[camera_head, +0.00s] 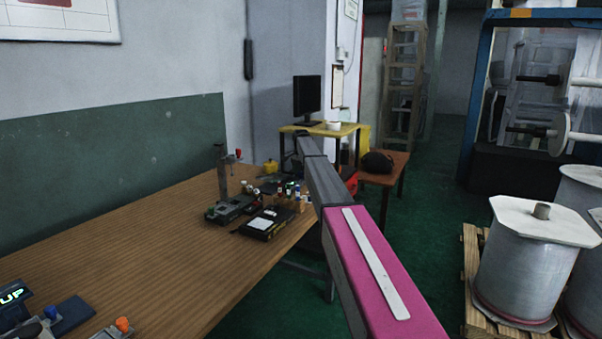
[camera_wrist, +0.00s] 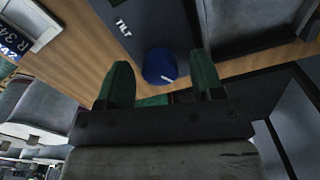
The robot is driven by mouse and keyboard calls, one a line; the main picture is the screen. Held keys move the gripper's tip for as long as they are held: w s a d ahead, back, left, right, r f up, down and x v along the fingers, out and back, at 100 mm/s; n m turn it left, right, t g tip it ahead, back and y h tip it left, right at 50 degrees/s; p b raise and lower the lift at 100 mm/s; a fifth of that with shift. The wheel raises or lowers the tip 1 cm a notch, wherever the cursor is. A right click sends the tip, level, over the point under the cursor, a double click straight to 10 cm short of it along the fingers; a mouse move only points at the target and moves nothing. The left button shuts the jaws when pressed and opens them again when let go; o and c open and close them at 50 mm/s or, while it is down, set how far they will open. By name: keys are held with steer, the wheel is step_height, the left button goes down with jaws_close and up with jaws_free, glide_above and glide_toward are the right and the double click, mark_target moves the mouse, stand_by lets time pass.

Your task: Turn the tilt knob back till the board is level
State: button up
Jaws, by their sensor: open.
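In the wrist view a round blue knob (camera_wrist: 157,64) with a short white mark sits on a dark panel (camera_wrist: 150,15) beside the white label TILT (camera_wrist: 122,27). My gripper (camera_wrist: 160,72) is open, with one green finger on each side of the knob in the picture. I cannot tell whether the fingers touch it or how far above it they are. In the head view my gripper is hidden at the far end of my arm. I cannot make out the board or its tilt for certain in either view.
The wooden bench (camera_head: 120,260) carries small devices and bottles near my arm. A lit display reading UP (camera_head: 14,295) and an orange knob (camera_head: 123,324) are at its near left. A white-topped drum (camera_head: 540,225) stands on a pallet at right. Green floor (camera_head: 430,210) is open between.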

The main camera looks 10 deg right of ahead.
steer(key=c, duration=0.9)
steer(key=shift+n, duration=0.4)
steer(key=n, duration=1)
steer(key=shift+n, duration=0.4)
